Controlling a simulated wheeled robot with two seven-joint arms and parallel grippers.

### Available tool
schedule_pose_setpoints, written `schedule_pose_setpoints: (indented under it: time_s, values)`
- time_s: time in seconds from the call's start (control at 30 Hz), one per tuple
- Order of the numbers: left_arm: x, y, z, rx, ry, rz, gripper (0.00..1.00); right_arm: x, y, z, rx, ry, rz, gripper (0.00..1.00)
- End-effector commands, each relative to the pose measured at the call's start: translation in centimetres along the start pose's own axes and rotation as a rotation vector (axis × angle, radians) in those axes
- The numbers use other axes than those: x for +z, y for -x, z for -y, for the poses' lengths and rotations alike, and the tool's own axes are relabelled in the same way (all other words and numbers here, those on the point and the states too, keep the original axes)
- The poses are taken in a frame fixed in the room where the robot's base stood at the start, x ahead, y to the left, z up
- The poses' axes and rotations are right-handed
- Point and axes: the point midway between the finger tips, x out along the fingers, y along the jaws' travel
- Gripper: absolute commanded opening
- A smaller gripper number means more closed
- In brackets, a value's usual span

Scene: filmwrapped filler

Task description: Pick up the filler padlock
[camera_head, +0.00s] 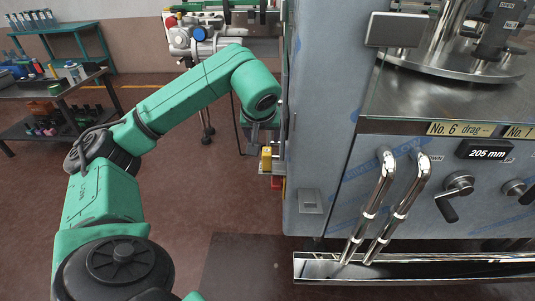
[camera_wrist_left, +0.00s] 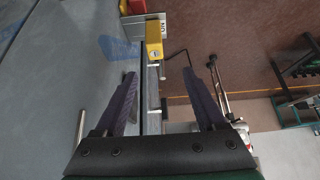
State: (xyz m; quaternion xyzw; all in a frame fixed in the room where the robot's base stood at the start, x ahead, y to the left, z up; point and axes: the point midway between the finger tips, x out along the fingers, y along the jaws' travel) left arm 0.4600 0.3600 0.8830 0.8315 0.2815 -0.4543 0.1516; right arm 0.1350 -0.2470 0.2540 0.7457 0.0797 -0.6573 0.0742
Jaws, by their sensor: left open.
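A yellow block-shaped body, which looks like the padlock (camera_head: 266,155), is at the left side of the grey machine, just below my left gripper (camera_head: 262,137) in the head view. In the left wrist view the padlock (camera_wrist_left: 154,38) sits ahead of the fingertips, roughly centred between them, with a small round mark on its end. My left gripper (camera_wrist_left: 159,74) is open, its two dark fingers spread apart with nothing between the tips but a rail behind. The padlock's shackle cannot be made out. My right gripper is not in view.
The grey machine cabinet (camera_head: 316,130) stands close on the right of the gripper. A red part (camera_head: 277,182) is below the padlock. A dark thin cable or rod (camera_wrist_left: 178,53) runs beside it. A workbench (camera_head: 60,90) stands at far left; the floor between is open.

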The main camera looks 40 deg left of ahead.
Motion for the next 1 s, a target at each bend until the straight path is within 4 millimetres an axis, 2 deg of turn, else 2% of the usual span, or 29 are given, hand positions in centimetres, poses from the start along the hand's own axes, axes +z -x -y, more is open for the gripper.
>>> schedule_pose_setpoints:
  time_s: [0.1,0.23,0.37,0.5,0.6,0.83,0.87,1.0]
  values:
    - [0.3,-3.5,0.0,-0.003,0.002,0.006,0.72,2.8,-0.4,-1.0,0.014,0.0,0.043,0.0]
    - [0.2,-6.2,-0.1,0.001,0.001,0.004,0.72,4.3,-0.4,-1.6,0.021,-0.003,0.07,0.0]
    - [0.3,-7.7,-0.3,0.002,0.001,0.004,0.72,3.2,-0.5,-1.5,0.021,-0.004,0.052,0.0]
    - [1.0,-10.3,-0.9,0.002,0.0,0.006,0.72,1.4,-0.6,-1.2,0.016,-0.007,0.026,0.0]
    - [0.9,-11.8,-0.9,0.003,0.002,0.003,0.72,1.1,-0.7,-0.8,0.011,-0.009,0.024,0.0]
    - [0.9,-12.2,-0.9,0.003,0.001,0.002,0.72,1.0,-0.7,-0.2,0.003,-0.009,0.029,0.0]
    - [0.9,-12.2,-0.9,0.003,0.001,0.002,0.65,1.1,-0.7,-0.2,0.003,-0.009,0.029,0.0]
    - [0.8,-12.1,-0.9,0.003,0.001,0.002,0.11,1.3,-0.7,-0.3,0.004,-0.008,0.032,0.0]
